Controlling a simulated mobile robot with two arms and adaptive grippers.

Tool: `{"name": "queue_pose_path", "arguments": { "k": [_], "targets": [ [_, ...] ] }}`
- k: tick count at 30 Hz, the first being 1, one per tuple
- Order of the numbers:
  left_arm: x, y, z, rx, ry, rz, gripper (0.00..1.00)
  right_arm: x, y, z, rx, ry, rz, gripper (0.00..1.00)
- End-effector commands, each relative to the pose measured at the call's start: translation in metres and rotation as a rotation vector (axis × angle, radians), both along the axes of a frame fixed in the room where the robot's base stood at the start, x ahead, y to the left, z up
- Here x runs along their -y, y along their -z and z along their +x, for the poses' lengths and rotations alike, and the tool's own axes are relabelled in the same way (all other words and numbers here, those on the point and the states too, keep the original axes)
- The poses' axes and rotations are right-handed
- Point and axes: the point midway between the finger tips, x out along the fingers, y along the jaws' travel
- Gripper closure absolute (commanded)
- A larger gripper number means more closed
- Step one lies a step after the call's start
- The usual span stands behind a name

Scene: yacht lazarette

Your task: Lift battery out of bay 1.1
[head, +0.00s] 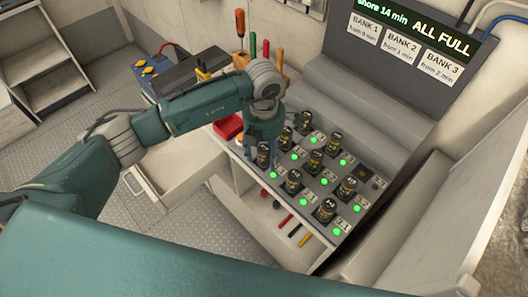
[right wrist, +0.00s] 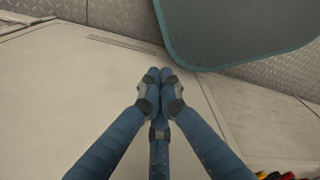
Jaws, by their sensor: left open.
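The charging rack (head: 318,232) holds several upright dark batteries with yellow bands in rows, with green lights beside them. The battery at the near left corner (head: 263,154) stands directly under my left gripper (head: 262,138). It looks like bay 1.1, but its label is too small to read. My left gripper is open and points down at this battery's top; the arm partly hides the area, and I cannot tell whether the fingers touch it. One bay (head: 365,173) at the right back is empty. My right gripper (right wrist: 160,78) is shut and empty in the right wrist view.
A display (head: 410,40) behind the rack reads "ALL FULL" and lists banks 1 to 3. A red container (head: 228,127) and a tool holder with screwdrivers stand left of the rack. A shelf below holds red and yellow tools. A pale panel (head: 450,190) borders the right side.

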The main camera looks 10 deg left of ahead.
Motion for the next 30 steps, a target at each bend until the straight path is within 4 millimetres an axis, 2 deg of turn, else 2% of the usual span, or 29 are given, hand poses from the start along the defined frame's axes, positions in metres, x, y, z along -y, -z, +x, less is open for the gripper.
{"name": "queue_pose_path", "arguments": {
  "k": [4,12,23,26,30],
  "targets": [
    [0.000,0.000,0.000,0.001,0.000,-0.001,0.47,0.001,0.001,0.000,0.000,0.000,-0.001,1.00],
    [0.000,0.000,0.000,0.001,0.000,-0.001,1.00,0.004,0.001,0.000,0.000,-0.003,-0.004,1.00],
    [0.000,-0.005,0.001,0.004,0.000,-0.002,1.00,0.005,0.002,-0.001,-0.001,-0.003,-0.006,1.00],
    [0.000,-0.013,0.002,0.004,0.000,-0.001,1.00,0.005,0.005,-0.001,-0.001,-0.003,-0.006,1.00],
    [0.000,-0.033,0.002,0.008,0.000,-0.002,1.00,0.005,0.012,-0.001,-0.001,-0.003,-0.006,1.00]
  ]
}}
